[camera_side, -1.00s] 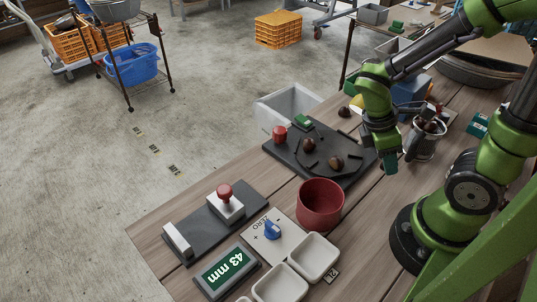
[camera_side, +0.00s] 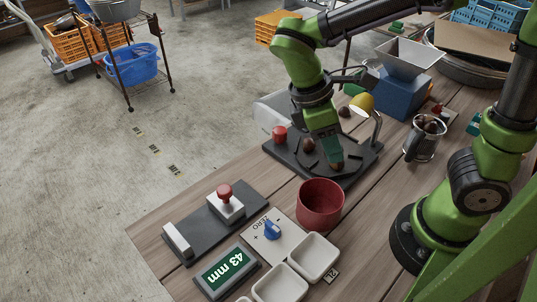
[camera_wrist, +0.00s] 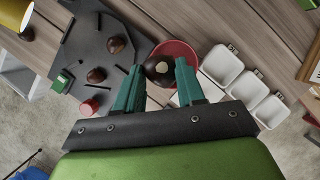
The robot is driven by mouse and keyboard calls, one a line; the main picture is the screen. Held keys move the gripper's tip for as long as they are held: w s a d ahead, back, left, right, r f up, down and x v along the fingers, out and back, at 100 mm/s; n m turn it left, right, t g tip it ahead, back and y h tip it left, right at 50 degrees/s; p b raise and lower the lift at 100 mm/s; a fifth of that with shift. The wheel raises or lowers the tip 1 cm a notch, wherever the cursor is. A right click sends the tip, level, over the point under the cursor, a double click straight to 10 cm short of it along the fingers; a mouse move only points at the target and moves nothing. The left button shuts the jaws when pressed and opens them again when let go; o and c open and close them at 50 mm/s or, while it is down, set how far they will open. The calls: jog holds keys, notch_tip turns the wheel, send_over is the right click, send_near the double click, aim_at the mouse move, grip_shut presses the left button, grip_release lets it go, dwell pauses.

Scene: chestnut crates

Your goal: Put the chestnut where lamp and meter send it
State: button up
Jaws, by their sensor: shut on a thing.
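My gripper (camera_side: 335,163) is low over the dark board (camera_side: 365,160), pointing down. In the wrist view its teal fingers (camera_wrist: 158,72) are closed on a brown chestnut (camera_wrist: 161,69) with a pale spot. In the side view the fingers mostly hide that chestnut; I cannot tell whether it is clear of the board. The meter (camera_side: 228,271) reads 43 mm. A yellow lamp (camera_side: 362,104) stands behind the board; I cannot tell if it is lit. White trays (camera_side: 314,257) line the front, and also show in the wrist view (camera_wrist: 222,66).
Another chestnut (camera_side: 309,146) and a red knob (camera_side: 279,133) are on the board. A red pot (camera_side: 320,204) stands just in front. A red-topped press (camera_side: 225,201) and a blue dial (camera_side: 272,230) are left of it. A blue hopper machine (camera_side: 405,95) and a jar (camera_side: 425,140) stand behind right.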

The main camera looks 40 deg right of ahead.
jog(key=shift+s, duration=0.2)
jog(key=shift+f+m, duration=0.25)
jog(key=shift+m, duration=0.05)
jog(key=shift+f, duration=2.55)
jog(key=o, duration=1.2)
jog(key=shift+r, duration=0.1)
jog(key=v, duration=1.6)
jog(key=shift+w+a+r, duration=0.1)
jog(key=shift+w+r, duration=0.1)
jog(key=shift+r, duration=0.1)
